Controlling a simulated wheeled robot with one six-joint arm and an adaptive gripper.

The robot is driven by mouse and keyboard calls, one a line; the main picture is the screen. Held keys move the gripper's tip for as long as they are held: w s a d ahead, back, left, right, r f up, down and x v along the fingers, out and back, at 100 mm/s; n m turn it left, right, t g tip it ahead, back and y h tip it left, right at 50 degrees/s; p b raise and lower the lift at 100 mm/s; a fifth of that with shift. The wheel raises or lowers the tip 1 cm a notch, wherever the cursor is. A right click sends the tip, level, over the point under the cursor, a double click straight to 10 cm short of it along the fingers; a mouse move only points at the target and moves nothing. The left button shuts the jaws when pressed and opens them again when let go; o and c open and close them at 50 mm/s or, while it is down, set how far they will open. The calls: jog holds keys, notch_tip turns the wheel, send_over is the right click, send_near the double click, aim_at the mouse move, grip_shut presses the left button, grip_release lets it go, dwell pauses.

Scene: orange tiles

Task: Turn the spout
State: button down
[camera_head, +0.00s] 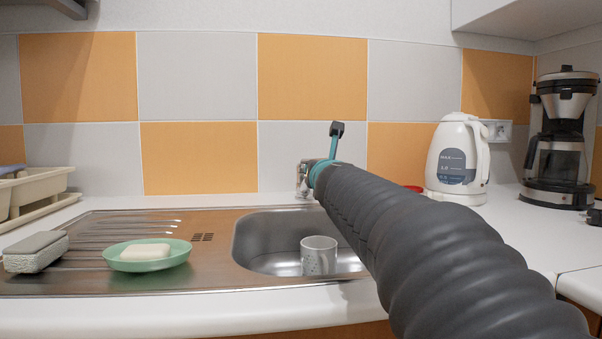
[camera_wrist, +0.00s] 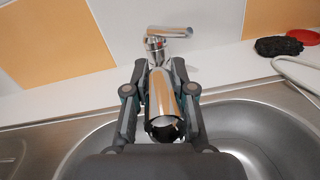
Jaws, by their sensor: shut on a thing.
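The chrome spout (camera_wrist: 163,98) points toward the camera in the wrist view, its round open end nearest. In the head view, part of the faucet (camera_head: 303,178) shows behind the sink, at the far end of my arm. My arm hides most of the gripper and the spout there.
A grey mug (camera_head: 318,255) stands in the steel sink (camera_head: 262,262). A green dish (camera_head: 148,260) with soap and a sponge (camera_head: 36,252) lie on the drainboard. A white kettle (camera_head: 457,160) and a coffee maker (camera_head: 562,140) stand at the right. A dark scrubber (camera_wrist: 279,47) lies behind the sink.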

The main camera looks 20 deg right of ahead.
jog(key=shift+a+h, duration=0.2)
jog(key=shift+h, duration=0.3)
jog(key=c, duration=1)
grip_release()
jog(key=shift+d, duration=0.1)
jog(key=shift+o, duration=0.2)
jog(key=v, duration=1.2)
jog(key=shift+s+r, duration=0.1)
jog(key=shift+r, duration=0.05)
